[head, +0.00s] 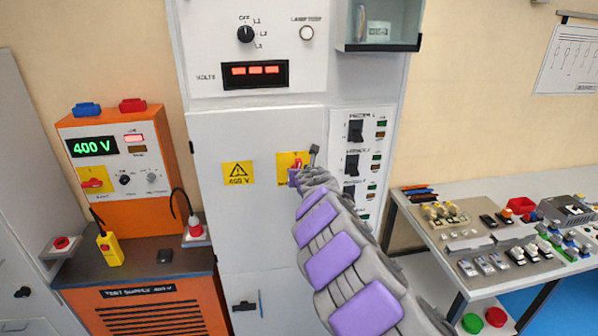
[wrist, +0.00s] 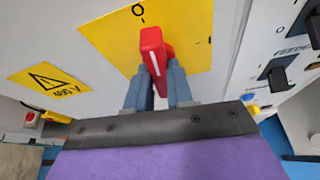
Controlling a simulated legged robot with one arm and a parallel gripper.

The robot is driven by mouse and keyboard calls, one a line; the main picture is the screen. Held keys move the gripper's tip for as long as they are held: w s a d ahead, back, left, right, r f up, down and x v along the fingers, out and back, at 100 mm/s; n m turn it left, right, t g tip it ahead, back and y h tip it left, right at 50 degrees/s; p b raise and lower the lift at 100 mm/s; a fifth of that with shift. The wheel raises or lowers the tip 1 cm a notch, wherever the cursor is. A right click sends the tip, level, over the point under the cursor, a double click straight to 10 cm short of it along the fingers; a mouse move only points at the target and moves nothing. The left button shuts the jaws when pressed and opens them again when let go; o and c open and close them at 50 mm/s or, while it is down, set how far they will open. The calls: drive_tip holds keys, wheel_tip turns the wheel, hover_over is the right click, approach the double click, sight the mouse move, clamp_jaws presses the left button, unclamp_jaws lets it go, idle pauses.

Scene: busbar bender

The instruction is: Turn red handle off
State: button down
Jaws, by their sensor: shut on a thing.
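The red handle (wrist: 152,50) is on a yellow plate (wrist: 190,35) on the grey cabinet door. It has a white line along it and stands close below an "O" mark in the wrist view. My gripper (wrist: 158,82) has its two blue-grey fingers on either side of the handle and is shut on it. In the head view my arm reaches up to the plate, and my gripper (head: 297,172) hides much of the red handle (head: 297,162) and the lower part of the plate.
A yellow 400 V warning sign (head: 238,174) is left of the plate. Breaker switches (head: 355,131) line the panel to the right. An orange test supply (head: 120,160) reading 400 V stands left, with its own red knob (head: 92,183). A bench (head: 425,235) with parts is right.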

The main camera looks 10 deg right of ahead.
drive_tip(key=shift+a+f+n+h+p, duration=0.1)
drive_tip(key=shift+f+n+h+p, duration=0.25)
drive_tip(key=shift+n, duration=0.15)
idle(0.3)
drive_tip(key=c, duration=1.4)
unclamp_jaws()
drive_tip(key=o, duration=0.3)
drive_tip(key=shift+w, duration=0.25)
drive_tip(key=shift+o, duration=0.5)
drive_tip(key=shift+s+r, duration=0.1)
drive_tip(key=shift+r, duration=0.1)
